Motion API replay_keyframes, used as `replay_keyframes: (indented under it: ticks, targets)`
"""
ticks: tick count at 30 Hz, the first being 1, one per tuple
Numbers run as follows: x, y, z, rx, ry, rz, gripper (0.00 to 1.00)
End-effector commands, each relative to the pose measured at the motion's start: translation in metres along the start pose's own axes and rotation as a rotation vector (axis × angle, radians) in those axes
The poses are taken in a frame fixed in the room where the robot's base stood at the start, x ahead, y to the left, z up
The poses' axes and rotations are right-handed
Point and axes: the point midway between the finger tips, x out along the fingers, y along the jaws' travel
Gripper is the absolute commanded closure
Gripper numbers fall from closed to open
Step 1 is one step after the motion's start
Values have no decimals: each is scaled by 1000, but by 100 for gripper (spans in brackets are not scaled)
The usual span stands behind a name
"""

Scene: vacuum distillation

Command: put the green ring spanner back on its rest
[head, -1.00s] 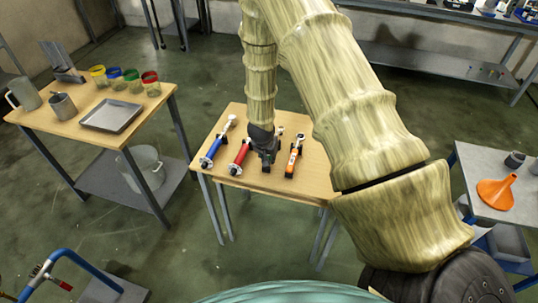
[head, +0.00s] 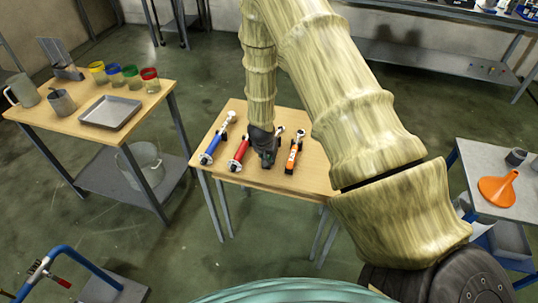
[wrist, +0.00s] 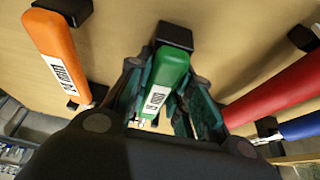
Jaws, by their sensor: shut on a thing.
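The green ring spanner (wrist: 167,75) shows in the wrist view with its green handle, white label and metal shank between the fingers of my gripper (wrist: 172,105). My gripper is shut on it. The handle's far end overlaps a black rest block (wrist: 175,36) on the wooden table; I cannot tell whether it touches the block. In the head view my gripper (head: 265,155) is low over the table (head: 238,108), between the red and orange tools, and hides the green spanner.
The orange spanner (head: 292,156) lies to the right of my gripper in the head view. The red tool (head: 238,155) and blue tool (head: 212,148) lie to its left. A side table with a metal tray (head: 110,112) stands at left, and an orange funnel (head: 497,189) is at right.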

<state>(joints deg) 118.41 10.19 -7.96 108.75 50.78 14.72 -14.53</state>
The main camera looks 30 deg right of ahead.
Motion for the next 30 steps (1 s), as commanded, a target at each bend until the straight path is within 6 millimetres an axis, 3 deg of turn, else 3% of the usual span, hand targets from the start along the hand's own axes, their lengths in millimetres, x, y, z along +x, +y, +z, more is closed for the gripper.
replay_keyframes:
  ticks: [10,11,15,25,30]
  targets:
    - [2,0,1,0,-1,0,100]
    - [2,0,1,0,-1,0,76]
    - [2,0,1,0,-1,0,53]
    - [1,0,1,0,-1,0,53]
    - [-12,-1,0,-1,0,-1,53]
